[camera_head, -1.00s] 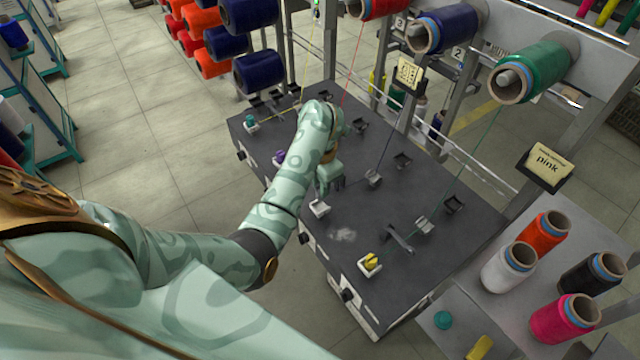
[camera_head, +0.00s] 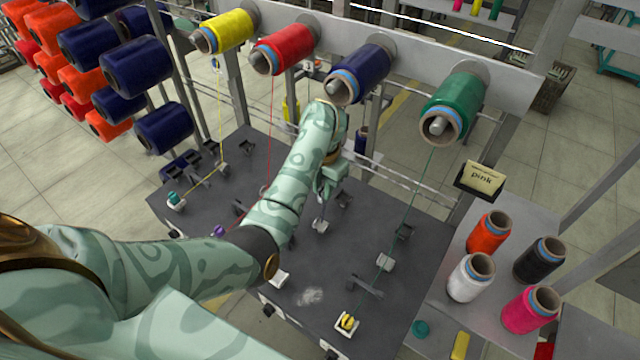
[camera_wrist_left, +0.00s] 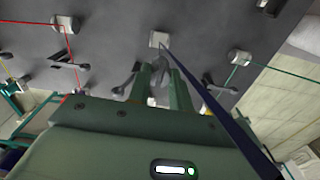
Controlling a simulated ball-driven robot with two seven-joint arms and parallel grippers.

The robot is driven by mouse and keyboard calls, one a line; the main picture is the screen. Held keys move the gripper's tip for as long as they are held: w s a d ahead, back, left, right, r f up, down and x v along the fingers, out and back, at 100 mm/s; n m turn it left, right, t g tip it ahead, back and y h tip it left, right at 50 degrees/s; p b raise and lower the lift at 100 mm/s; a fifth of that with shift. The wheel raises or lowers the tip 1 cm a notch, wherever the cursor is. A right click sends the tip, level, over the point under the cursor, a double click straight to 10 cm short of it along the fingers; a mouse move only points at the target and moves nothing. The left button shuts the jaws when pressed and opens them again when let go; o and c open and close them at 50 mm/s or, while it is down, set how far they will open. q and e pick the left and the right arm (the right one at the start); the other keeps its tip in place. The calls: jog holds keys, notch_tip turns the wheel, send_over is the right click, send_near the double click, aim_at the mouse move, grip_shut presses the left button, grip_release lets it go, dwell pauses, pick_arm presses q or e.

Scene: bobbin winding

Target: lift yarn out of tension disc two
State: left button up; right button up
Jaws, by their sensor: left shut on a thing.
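The navy spool (camera_head: 362,72) sits on the rack, and its navy yarn (camera_wrist_left: 222,112) shows in the left wrist view running from a grey tension block (camera_wrist_left: 159,40) past my fingers to the lower right. The grey tension block also shows in the head view (camera_head: 321,224), just below my left gripper. No number shows on it. My left gripper (camera_head: 327,192) is above the dark table, shut on the navy yarn; its two green fingers (camera_wrist_left: 161,80) show in the left wrist view. The exact pinch point is hard to see. My right gripper is out of view.
Yellow (camera_head: 230,32), red (camera_head: 284,48) and green (camera_head: 455,105) spools hang on the same rack, with yarns down to the table. More grey blocks and dark guides stand on the dark table (camera_head: 250,165). Loose cones (camera_head: 470,278) stand on a side table at right.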

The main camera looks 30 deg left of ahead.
pick_arm(q)
jog(key=shift+a, duration=0.1)
jog(key=shift+f+b, duration=0.45)
jog(key=shift+b, duration=0.05)
notch_tip(320, 180, down, 7)
jog(key=b, duration=0.6)
jog(key=shift+r, duration=0.5)
jog(key=shift+s+p, duration=0.1)
jog(key=shift+p, duration=0.25)
jog(key=shift+f, duration=0.25)
